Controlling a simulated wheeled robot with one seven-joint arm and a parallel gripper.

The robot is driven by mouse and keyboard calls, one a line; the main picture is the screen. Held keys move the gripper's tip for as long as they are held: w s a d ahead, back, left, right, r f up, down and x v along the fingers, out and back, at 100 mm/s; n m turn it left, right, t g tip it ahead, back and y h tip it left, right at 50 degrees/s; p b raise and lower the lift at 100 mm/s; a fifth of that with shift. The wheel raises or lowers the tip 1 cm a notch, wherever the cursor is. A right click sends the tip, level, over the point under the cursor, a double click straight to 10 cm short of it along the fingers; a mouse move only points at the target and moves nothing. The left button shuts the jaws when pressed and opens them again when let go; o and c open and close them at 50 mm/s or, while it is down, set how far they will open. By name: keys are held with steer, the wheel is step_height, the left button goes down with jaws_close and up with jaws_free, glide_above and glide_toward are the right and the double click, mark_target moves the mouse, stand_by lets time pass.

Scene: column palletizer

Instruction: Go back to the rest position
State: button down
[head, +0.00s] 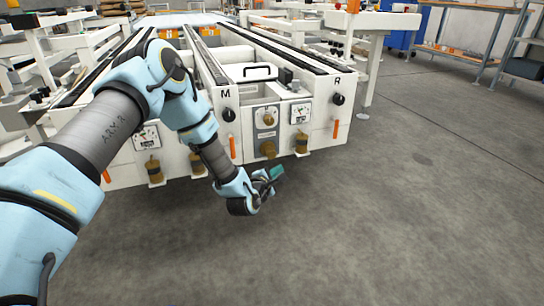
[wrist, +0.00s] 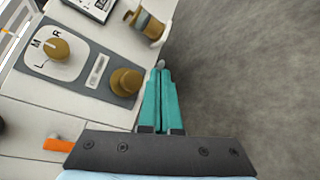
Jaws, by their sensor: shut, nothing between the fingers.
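My gripper (head: 275,174) is in front of and below the right half of the white machine's front panel in the head view. Its teal fingers (wrist: 160,95) are together with nothing between them in the wrist view. A grey panel carries a brass selector knob (wrist: 57,48) marked L, M and R, and a round brass knob (wrist: 126,81). In the wrist view the fingers appear just right of the round knob; I cannot tell the exact gap. My arm reaches from the lower left across the machine's front.
The white machine (head: 320,140) has black rails, gauges (head: 300,113), brass valves (head: 302,143) and orange levers (head: 335,129) on its front. A white post (head: 372,70) and a workbench (head: 460,50) stand behind to the right. The grey floor (head: 420,210) at right is clear.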

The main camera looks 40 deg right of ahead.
stand_by(0.5)
steer(key=w+a+r+m+y+p, duration=0.1)
steer(key=w+a+r+m+y, duration=0.5)
steer(key=w+a, duration=0.6)
steer(key=w+a+r+m+y+p, duration=0.1)
steer(key=a+r, duration=0.3)
steer(key=a, duration=0.5)
steer(key=w+a+r+m+y+p, duration=0.1)
steer(key=a+r+y, duration=0.15)
steer(key=a, duration=0.55)
steer(key=s+a+r+m+g+y, duration=0.1)
steer(key=s+a+r, duration=0.15)
steer(key=a, duration=0.55)
steer(key=s+a+r+m+g+y, duration=0.15)
steer(key=a+r, duration=0.25)
steer(key=a, duration=0.4)
steer(key=s+a+r+m+g+y+p, duration=0.2)
steer(key=s+a+r, duration=0.3)
steer(key=s+a, duration=0.75)
step_height(320, 180, up, 38)
steer(key=w+p, duration=0.1)
steer(key=p, duration=3.6)
steer(key=shift+w+d+f, duration=0.2)
steer(key=shift+w+f, duration=0.05)
steer(key=shift+w, duration=0.05)
